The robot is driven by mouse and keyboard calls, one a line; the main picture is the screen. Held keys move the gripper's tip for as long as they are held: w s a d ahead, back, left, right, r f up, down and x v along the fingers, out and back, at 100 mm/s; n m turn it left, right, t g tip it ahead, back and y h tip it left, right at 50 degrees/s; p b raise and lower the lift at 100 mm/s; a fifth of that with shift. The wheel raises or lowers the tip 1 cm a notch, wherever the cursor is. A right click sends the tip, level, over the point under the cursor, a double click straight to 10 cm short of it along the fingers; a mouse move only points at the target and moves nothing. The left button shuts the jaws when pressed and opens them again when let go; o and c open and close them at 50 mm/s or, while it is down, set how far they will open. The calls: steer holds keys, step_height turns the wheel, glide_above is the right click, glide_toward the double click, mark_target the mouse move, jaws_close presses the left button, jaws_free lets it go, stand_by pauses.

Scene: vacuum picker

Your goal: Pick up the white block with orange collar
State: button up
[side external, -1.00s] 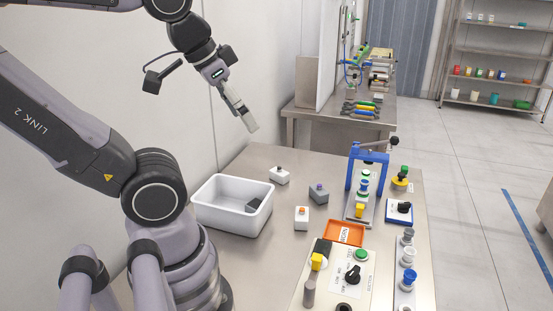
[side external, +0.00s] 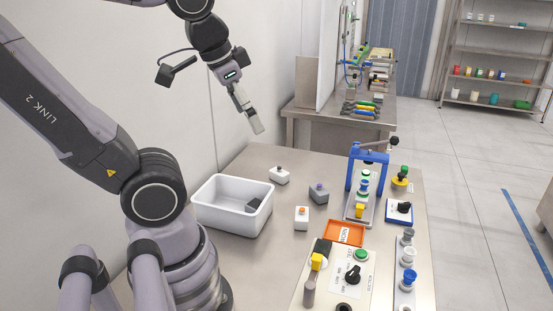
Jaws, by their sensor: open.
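The white block with the orange collar (side external: 301,219) stands upright on the steel table, right of the white bin and left of the orange tray. My gripper (side external: 258,128) is in the air, well above the table and to the upper left of the block. It points downward at a tilt. It is open, with nothing seen between its fingers, and touches nothing.
A white block with a dark top (side external: 279,175) and a grey block with a purple collar (side external: 318,194) stand close behind. The white bin (side external: 217,228) holds a dark block. An orange tray (side external: 345,233), a control panel (side external: 350,262) and a blue frame (side external: 368,158) stand to the right.

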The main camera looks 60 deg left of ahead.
steer(key=w+a+f+m+g+y, duration=0.3)
steer(key=w+f+m+y, duration=0.15)
steer(key=w+f, duration=0.35)
steer(key=w+a+f+m+g+y, duration=0.2)
steer(key=w+f+m+g+y, duration=0.25)
steer(key=w+f, duration=0.45)
steer(key=m+t+y, duration=0.4)
steer(key=m, duration=0.5)
glide_toward(302, 208)
steer(key=x, duration=0.3)
steer(key=shift+a+f, duration=0.3)
steer(key=shift+x, duration=3.1)
steer(key=c, duration=1.4)
steer(key=shift+r, duration=0.1)
